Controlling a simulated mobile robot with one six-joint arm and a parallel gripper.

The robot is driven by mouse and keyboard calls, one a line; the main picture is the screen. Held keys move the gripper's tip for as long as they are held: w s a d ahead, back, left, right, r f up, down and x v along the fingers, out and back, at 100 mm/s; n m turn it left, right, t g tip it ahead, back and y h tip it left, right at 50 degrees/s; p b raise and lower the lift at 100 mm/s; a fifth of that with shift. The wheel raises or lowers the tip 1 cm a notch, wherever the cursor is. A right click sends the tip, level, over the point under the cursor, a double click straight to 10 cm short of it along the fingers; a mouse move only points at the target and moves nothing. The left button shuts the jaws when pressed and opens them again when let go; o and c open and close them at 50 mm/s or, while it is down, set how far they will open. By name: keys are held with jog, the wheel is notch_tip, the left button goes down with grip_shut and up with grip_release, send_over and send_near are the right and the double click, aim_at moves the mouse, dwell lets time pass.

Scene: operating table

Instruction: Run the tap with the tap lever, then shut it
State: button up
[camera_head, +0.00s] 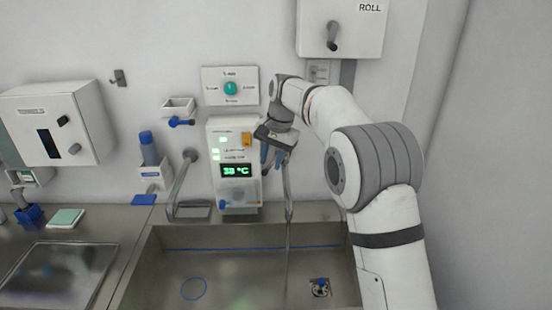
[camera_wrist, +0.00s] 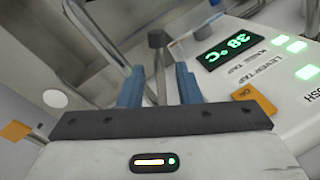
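My gripper (camera_head: 272,156) is in front of the wall, just right of the control panel (camera_head: 222,188), pointing down. In the wrist view its two blue fingers (camera_wrist: 158,88) are apart. The tap lever (camera_wrist: 157,42), a grey stem with a dark square end, stands between them, with a gap showing on either side. The lever is hidden behind the gripper in the head view. A metal tap spout (camera_head: 288,192) hangs below and right of the gripper. A thin vertical streak (camera_head: 287,250), looking like running water, drops from it into the sink (camera_head: 235,275).
The panel's display (camera_wrist: 232,47) reads 38 °C, with green lights and an orange button (camera_wrist: 254,100) near my fingers. Another curved metal pipe (camera_head: 180,185) stands left of the panel. A blue-capped bottle (camera_head: 149,148) and towel box (camera_head: 60,125) are farther left.

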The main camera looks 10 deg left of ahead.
grip_shut()
